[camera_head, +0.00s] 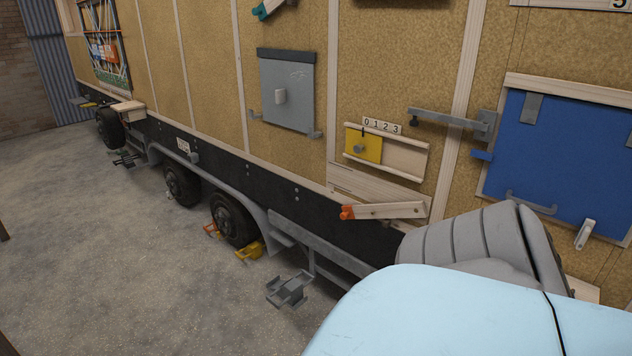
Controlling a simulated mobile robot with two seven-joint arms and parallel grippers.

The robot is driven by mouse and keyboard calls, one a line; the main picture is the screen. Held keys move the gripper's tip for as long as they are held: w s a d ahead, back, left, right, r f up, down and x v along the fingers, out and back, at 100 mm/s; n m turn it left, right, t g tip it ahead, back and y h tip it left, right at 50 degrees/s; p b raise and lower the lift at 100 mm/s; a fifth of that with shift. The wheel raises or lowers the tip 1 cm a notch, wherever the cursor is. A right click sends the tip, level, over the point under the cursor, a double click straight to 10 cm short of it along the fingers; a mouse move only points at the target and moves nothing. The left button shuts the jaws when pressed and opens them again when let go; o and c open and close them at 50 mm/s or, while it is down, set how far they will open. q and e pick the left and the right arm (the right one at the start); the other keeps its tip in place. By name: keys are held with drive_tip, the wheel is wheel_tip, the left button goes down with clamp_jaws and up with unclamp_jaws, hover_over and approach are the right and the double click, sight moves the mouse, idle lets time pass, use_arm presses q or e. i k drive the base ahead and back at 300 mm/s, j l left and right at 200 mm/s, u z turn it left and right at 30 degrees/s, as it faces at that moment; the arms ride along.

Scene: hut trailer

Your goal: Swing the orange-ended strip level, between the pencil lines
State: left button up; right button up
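The pale wooden strip (390,211) is on the trailer wall, low and right of the middle in the head view. Its orange end (347,212) is at the left. The strip looks almost flat in the picture, while the trailer's boards behind it slope down to the right, so it sits tilted against them with the orange end lower. A small dark dot shows on its face. I cannot make out pencil lines beside it. Neither of my grippers is in view, and nothing touches the strip.
A wooden panel with a yellow slider (363,147) and numbers sits above the strip. A grey bar (445,119) and a blue board (570,150) are to the right. A grey flap (287,92) is up left. Wheels and a grey step (288,289) stand below; concrete floor is clear at left.

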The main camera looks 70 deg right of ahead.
sight(409, 208)
drive_tip(key=z, duration=2.55)
drive_tip(key=i+j+z, duration=0.25)
drive_tip(key=i+j, duration=0.45)
drive_tip(key=i, duration=0.15)
drive_tip(key=i+j+z, duration=0.1)
drive_tip(key=i, duration=0.45)
drive_tip(key=i+j, duration=0.25)
drive_tip(key=i, duration=0.3)
drive_tip(key=z, duration=0.05)
